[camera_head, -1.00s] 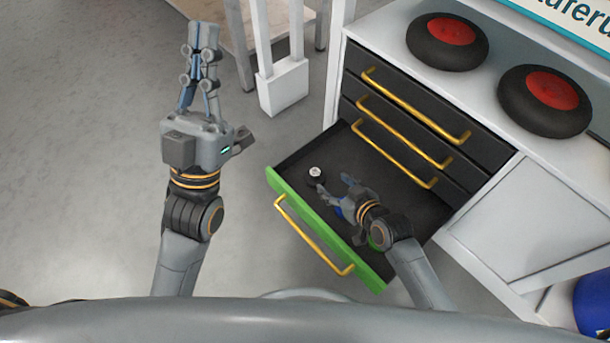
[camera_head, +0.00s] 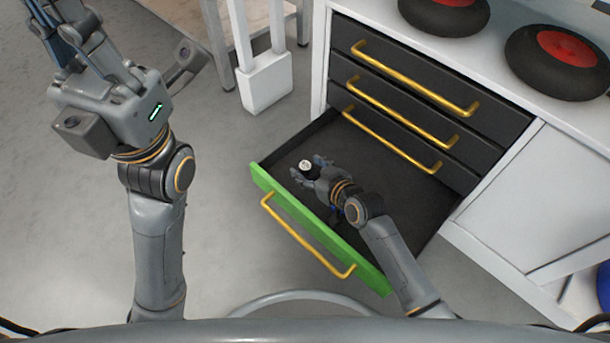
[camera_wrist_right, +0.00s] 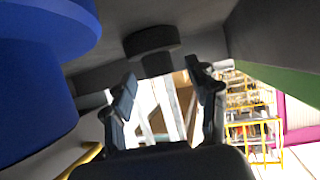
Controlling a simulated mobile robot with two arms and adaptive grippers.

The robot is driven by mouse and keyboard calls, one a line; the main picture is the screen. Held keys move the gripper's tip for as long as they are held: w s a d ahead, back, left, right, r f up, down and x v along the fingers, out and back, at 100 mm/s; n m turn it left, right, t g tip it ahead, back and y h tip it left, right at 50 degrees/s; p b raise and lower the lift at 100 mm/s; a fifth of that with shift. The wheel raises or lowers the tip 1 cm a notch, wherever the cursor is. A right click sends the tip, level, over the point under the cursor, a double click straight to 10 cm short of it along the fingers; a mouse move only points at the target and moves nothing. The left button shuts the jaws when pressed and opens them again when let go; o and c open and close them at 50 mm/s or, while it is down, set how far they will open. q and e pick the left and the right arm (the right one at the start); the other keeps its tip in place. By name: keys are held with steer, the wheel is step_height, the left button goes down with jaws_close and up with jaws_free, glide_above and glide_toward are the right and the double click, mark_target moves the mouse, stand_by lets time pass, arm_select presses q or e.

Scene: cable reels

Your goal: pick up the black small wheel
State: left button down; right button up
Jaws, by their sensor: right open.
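The small black wheel (camera_head: 305,166), with a pale hub, sits in the open drawer near its front left corner. My right gripper (camera_head: 309,174) is inside the drawer, open, with its fingers at the wheel; I cannot tell whether they touch it. In the right wrist view, the wheel (camera_wrist_right: 152,41) shows dark and round, beyond and between the two open fingers (camera_wrist_right: 165,92). My left gripper (camera_head: 62,15) is raised at the upper left, away from the drawer, its tips cut off by the frame edge.
The drawer has a green front (camera_head: 283,208) and yellow handle (camera_head: 305,240). A large blue round object (camera_wrist_right: 35,75) is close beside my right gripper. Closed drawers (camera_head: 430,90) stand behind. Two red-hubbed black wheels (camera_head: 560,60) lie on the cabinet top.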

steer(key=shift+b+x, duration=0.35)
steer(key=shift+x, duration=0.75)
jaws_close()
steer(key=shift+r, duration=0.1)
